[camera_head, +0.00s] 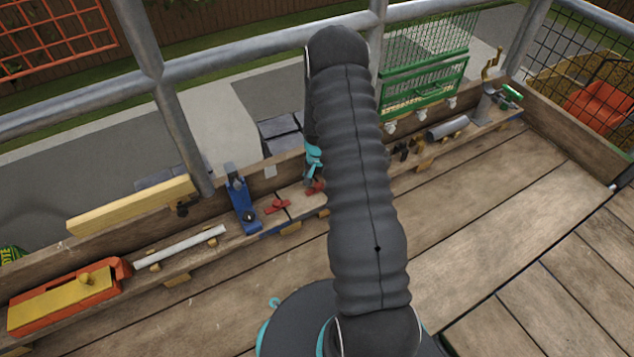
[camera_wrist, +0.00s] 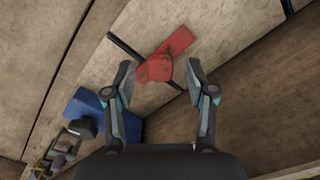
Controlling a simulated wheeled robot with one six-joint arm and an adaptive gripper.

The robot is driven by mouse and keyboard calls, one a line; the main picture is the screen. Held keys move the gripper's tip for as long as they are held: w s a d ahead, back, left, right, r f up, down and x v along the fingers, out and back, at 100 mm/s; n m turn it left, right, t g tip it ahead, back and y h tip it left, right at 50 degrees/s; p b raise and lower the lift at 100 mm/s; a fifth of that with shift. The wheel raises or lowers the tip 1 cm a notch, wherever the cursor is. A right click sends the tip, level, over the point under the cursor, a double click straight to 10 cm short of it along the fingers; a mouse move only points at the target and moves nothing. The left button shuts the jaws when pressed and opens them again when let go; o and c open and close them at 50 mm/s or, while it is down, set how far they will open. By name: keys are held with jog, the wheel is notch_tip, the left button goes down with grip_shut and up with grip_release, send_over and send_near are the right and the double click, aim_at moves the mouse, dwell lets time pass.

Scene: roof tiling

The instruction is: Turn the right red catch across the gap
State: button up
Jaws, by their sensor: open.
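The right red catch (camera_head: 316,187) lies on the wooden ledge in the head view, partly hidden by my arm. A second red catch (camera_head: 277,206) is on the ledge to its left. In the wrist view one red catch (camera_wrist: 172,54) lies between my gripper's fingertips (camera_wrist: 160,76). Its broad end covers part of a dark gap line (camera_wrist: 124,46), and its narrower end points to the upper right, at a steep angle to the line. My gripper is open, with a finger on each side of the broad end. I cannot tell whether either finger touches it.
A blue clamp (camera_head: 240,203) stands left of the catches, and a blue block (camera_wrist: 97,107) is close to the left finger. The ledge also holds a pale rod (camera_head: 180,247) and an orange box (camera_head: 66,299). The plank floor (camera_head: 490,235) is clear.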

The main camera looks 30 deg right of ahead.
aim_at(317, 184)
notch_tip(317, 184, up, 12)
jog(key=shift+f, duration=0.15)
dwell(0.6)
